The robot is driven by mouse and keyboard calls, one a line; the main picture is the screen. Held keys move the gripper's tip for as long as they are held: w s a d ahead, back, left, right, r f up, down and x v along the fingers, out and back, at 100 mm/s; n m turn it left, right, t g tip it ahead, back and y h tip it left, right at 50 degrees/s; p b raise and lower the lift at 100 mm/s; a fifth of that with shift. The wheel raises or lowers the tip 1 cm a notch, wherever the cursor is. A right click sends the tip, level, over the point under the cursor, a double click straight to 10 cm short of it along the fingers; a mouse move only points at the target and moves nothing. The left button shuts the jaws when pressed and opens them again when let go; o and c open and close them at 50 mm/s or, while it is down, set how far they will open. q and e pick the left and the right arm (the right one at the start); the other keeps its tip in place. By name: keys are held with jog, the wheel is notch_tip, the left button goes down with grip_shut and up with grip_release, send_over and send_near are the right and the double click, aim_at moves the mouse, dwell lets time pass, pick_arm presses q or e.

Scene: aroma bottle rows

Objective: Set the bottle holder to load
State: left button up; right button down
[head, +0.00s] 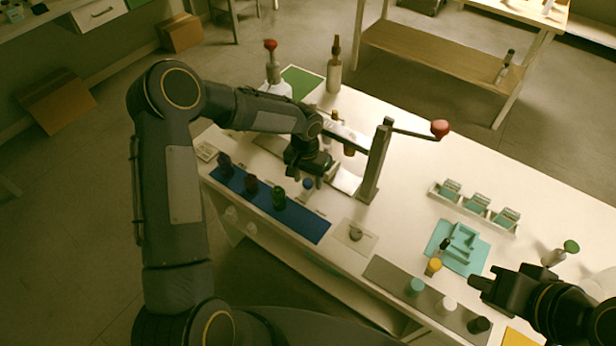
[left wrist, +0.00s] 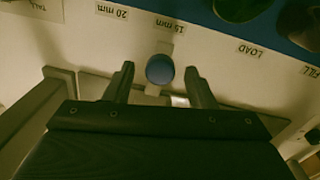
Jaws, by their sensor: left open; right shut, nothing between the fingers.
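A round blue knob (left wrist: 160,69) on a pale stem sits between my left gripper's two fingers in the left wrist view, with gaps on both sides. It also shows in the head view (head: 308,184), just under the gripper. I take it for the bottle holder's handle; most of the holder is hidden. Upside-down labels read LOAD (left wrist: 250,50), FILL (left wrist: 311,72), 15 mm (left wrist: 172,27) and 20 mm (left wrist: 112,11). The knob is nearest 15 mm in the picture. My left gripper (head: 304,178) is open. My right gripper (head: 476,292) is shut and empty at the lower right.
A press post (head: 376,165) with a red-knobbed lever (head: 440,128) stands right of my left gripper. Dark bottles stand on a blue mat (head: 306,226) in front. A teal tray (head: 440,250), a grey strip (head: 385,272) and a rack (head: 475,209) are further right.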

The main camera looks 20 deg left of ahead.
pick_arm(q)
jog(key=shift+f, duration=0.15)
grip_shut()
jog(key=w+a, duration=0.1)
jog(key=a, duration=0.2)
jog(key=w+a+b, duration=0.1)
jog(key=a, duration=0.3)
jog(key=w+a, duration=0.2)
jog(key=a, duration=0.1)
jog(key=shift+a+b, duration=0.25)
jog(key=shift+b, duration=0.05)
grip_release()
jog(key=shift+s, duration=0.1)
notch_tip(320, 180, up, 8)
jog(key=shift+a+b, duration=0.15)
jog(key=shift+b, duration=0.25)
